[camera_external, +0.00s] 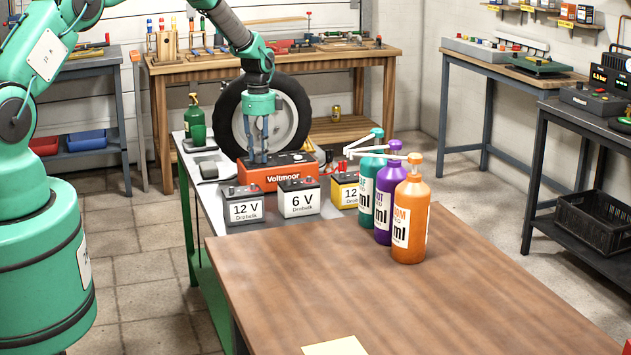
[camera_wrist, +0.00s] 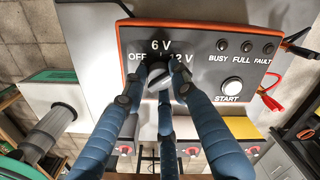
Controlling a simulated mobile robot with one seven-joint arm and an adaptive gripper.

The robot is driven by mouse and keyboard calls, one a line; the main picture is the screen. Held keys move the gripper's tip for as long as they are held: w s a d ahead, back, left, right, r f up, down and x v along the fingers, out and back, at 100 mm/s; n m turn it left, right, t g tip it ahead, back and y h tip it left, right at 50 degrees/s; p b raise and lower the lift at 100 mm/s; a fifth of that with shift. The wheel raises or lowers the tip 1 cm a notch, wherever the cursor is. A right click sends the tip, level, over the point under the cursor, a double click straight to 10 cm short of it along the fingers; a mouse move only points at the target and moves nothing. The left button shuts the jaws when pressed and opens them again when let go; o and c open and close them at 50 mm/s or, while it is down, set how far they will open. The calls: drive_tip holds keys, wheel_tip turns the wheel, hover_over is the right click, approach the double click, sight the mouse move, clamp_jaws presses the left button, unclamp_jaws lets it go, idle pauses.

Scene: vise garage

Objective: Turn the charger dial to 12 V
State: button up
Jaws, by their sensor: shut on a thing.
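The orange charger (camera_external: 275,177), marked Voltmoor, sits on the bench behind several batteries. In the wrist view its dark panel (camera_wrist: 205,62) carries the labels OFF, 6 V and 12 V, a white START button (camera_wrist: 232,86) and BUSY, FULL and FAULT lamps.
In front of the charger stand a grey 12 V battery (camera_external: 243,206), a white 6 V battery (camera_external: 299,199) and a yellow 12 V battery (camera_external: 345,191). Teal, purple and orange pump bottles (camera_external: 410,222) stand to the right. A tyre (camera_external: 285,115) is behind. The wooden tabletop (camera_external: 300,270) is mostly clear.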

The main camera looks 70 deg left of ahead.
drive_tip(key=shift+m, duration=0.5)
drive_tip(key=o, duration=1.2)
drive_tip(key=shift+c, duration=0.2)
drive_tip(key=shift+r, duration=0.1)
wheel_tip(320, 180, up, 12)
idle(0.3)
